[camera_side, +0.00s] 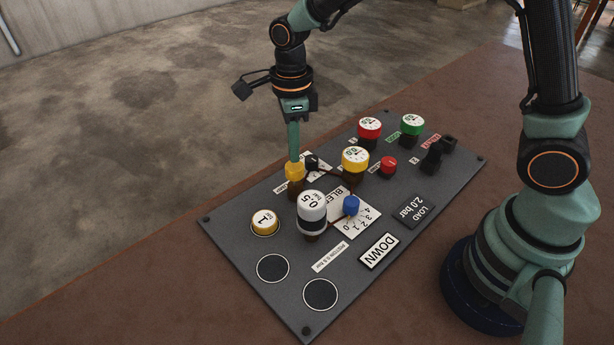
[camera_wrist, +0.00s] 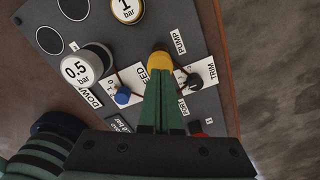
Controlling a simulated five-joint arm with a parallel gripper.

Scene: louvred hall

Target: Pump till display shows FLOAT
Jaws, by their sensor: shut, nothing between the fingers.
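The panel (camera_side: 340,272) lies on the brown table. Its display plate (camera_side: 379,252) reads DOWN, upside down in the side view. The yellow-topped pump knob (camera_side: 295,173) stands at the panel's far left edge; in the wrist view the yellow cap (camera_wrist: 161,60) sits beside the PUMP label (camera_wrist: 178,42). My gripper (camera_side: 294,158) is shut and empty, pointing down with its tips at the yellow cap. In the wrist view my gripper (camera_wrist: 161,78) covers part of the cap. I cannot tell whether the tips touch it or how far it is pressed.
A white 0.5 bar weight (camera_side: 312,206) and a blue knob (camera_side: 351,205) stand near the pump. A yellow 1 bar weight (camera_side: 264,220) sits left. Other weights, a red button (camera_side: 388,164) and a LOAD 2.0 bar plate (camera_side: 417,210) are to the right.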

